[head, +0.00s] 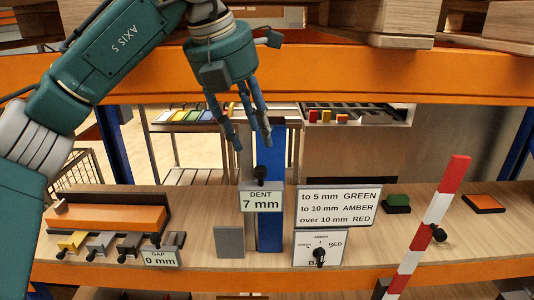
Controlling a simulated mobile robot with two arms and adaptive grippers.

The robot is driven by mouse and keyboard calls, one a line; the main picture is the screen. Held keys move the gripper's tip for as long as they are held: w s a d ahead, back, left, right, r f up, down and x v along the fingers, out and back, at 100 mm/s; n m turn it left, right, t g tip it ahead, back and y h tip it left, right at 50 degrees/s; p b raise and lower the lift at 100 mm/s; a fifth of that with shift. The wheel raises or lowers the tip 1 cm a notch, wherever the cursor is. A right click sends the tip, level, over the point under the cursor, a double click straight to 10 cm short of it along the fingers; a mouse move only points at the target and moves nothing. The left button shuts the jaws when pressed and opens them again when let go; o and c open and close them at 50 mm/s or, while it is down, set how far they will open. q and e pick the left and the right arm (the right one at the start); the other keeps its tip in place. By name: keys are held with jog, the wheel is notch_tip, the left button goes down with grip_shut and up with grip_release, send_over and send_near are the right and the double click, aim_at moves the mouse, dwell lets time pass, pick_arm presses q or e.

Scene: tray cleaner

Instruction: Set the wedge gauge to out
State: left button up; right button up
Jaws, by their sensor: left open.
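My left gripper (253,140) comes down from the top, open and empty, its fingers just above the black knob over the DENT sign. The DENT sign (262,201) reads 7 mm and stands in front of a blue upright (271,150). At the left, a GAP sign (160,259) reads 0 mm, with a black knob (155,239) above it. Beside it lie small pieces with black knobs: a yellow one (73,241), a grey one (101,243) and a dark one (130,245). No label names the wedge gauge; I cannot tell its setting. My right gripper is not in view.
An orange bar (110,218) lies behind the small pieces. A limits sign (338,207) stands above a dial (320,248). A red-and-white pole (428,225) leans at the right, near green and orange pads. An orange beam (400,78) crosses above the shelf.

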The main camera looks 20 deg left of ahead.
aim_at(260, 168)
pick_arm(q)
jog(key=x, duration=0.2)
jog(key=p+x, duration=0.1)
jog(key=x, duration=0.1)
jog(key=a+x, duration=0.1)
jog(key=x, duration=0.1)
jog(key=shift+d+f, duration=0.15)
jog(key=shift+f, duration=0.1)
jog(key=x, duration=0.2)
jog(key=shift+f+p, duration=0.35)
jog(key=shift+p, duration=0.05)
jog(key=shift+w+f, duration=0.1)
jog(key=shift+f, duration=0.05)
jog(key=c, duration=0.8)
grip_shut()
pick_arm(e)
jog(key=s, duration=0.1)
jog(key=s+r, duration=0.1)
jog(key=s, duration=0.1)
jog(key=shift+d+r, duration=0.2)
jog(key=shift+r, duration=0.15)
